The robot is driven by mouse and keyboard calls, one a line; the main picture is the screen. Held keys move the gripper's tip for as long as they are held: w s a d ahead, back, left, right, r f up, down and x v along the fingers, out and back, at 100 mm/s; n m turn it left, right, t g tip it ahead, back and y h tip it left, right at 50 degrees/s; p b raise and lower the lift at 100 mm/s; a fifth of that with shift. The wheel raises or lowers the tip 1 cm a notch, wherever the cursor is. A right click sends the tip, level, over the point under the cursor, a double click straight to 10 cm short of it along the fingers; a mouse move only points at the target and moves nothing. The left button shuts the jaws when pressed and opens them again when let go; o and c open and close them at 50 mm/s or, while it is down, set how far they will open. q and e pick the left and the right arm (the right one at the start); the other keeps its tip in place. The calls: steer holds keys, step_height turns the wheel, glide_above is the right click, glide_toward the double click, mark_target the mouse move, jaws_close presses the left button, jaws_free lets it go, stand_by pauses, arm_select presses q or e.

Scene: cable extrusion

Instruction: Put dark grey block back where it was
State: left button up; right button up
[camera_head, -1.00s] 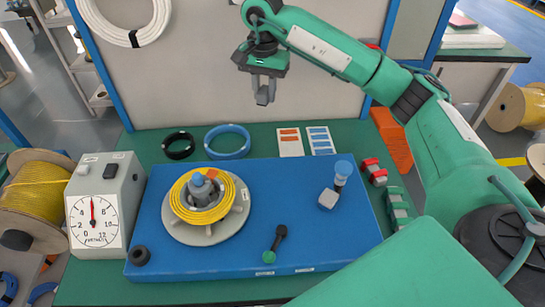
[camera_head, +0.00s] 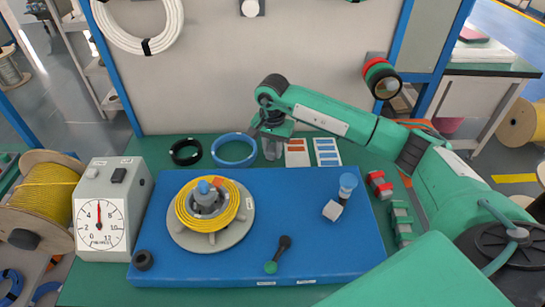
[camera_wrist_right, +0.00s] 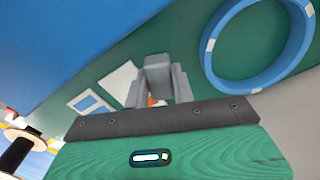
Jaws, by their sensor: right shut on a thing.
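My right gripper (camera_head: 273,150) comes in from the right and points down at the back of the green table. It is shut on the dark grey block (camera_wrist_right: 157,64), which shows between the two fingers in the right wrist view. In the head view the block is small and hard to separate from the fingers. The gripper is just behind the blue board (camera_head: 320,240), between the blue ring (camera_head: 234,134) and the card with orange marks (camera_head: 297,158). I cannot tell whether the block touches the table. My left gripper is not in view.
A black ring (camera_head: 173,158) lies left of the blue ring. A card with blue marks (camera_head: 327,160) lies to the right. A yellow coil (camera_head: 234,208) sits on a grey round holder on the board. A dial box (camera_head: 117,180) stands at left. The panel (camera_head: 230,80) rises behind.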

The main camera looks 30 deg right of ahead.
mark_target(272, 158)
step_height(272, 158, down, 4)
steer(key=shift+r, duration=0.15)
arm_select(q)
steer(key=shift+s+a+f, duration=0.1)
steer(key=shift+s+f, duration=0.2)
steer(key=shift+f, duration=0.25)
